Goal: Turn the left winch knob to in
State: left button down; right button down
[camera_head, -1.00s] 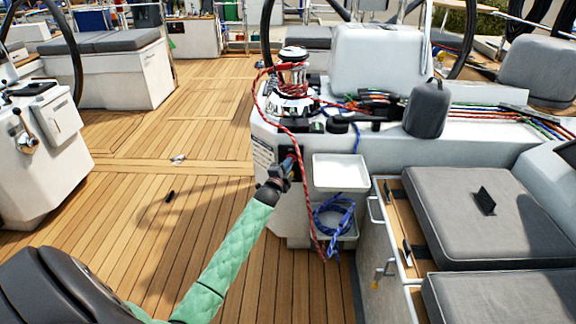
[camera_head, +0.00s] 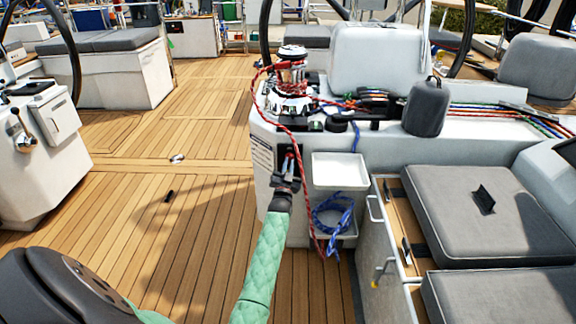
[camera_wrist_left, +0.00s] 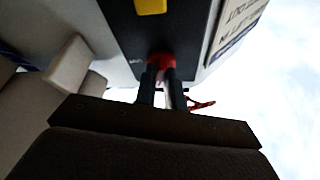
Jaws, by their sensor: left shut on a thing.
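A black panel (camera_wrist_left: 125,30) is on the side of the white cockpit console, below the silver winch (camera_head: 291,85). In the left wrist view it carries a red knob (camera_wrist_left: 162,62) and a yellow knob (camera_wrist_left: 150,5). My left gripper (camera_head: 290,162) is at this panel. In the wrist view its two dark fingers (camera_wrist_left: 162,82) are on either side of the red knob, shut on it. Which way the knob points is hidden by the fingers. I cannot tell from the label which knob is the left one. My right gripper is not in view.
A red rope (camera_head: 291,140) hangs from the winch close beside my gripper. A white tray (camera_head: 340,171) and a coiled blue rope (camera_head: 333,213) are just to the right. Grey cushions (camera_head: 470,215) lie at the right.

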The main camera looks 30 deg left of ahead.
pick_arm(q)
jog(key=n+y, duration=0.1)
jog(key=n, duration=0.1)
jog(key=n+g+y, duration=0.1)
jog(key=n, duration=0.2)
jog(key=shift+d+f+n+y, duration=0.15)
jog(key=shift+n+y, duration=0.15)
jog(key=shift+w, duration=0.1)
jog(key=c, duration=1.5)
grip_release()
jog(key=v, duration=0.7)
jog(key=shift+s+d+f+p, duration=0.1)
jog(key=shift+s+d+p, duration=0.1)
jog(key=shift+s+p, duration=0.15)
